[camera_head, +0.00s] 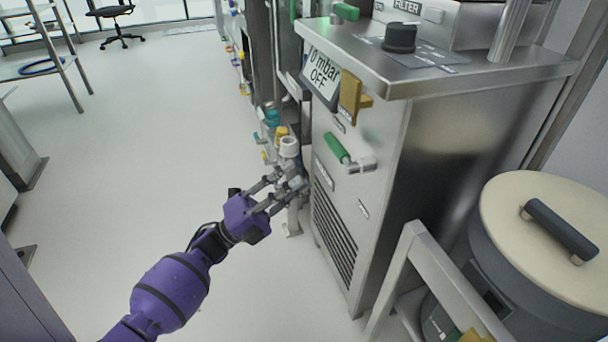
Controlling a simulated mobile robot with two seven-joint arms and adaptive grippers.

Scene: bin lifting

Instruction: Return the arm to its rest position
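My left arm is purple and reaches in from the lower left. Its grey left gripper (284,190) is at the left edge of the steel cabinet (375,225), at about half its height. Its two fingers are spread apart, and I see nothing held between them. Grey pipe fittings lie right behind the fingertips, and I cannot tell whether they touch. My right gripper is not in view.
A white-capped valve (289,147) stands just above the gripper. A green-handled valve (337,148) sticks out of the cabinet front. A grey bin with a cream lid (545,215) stands at the right behind a metal frame (440,265). Open floor (150,130) lies left.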

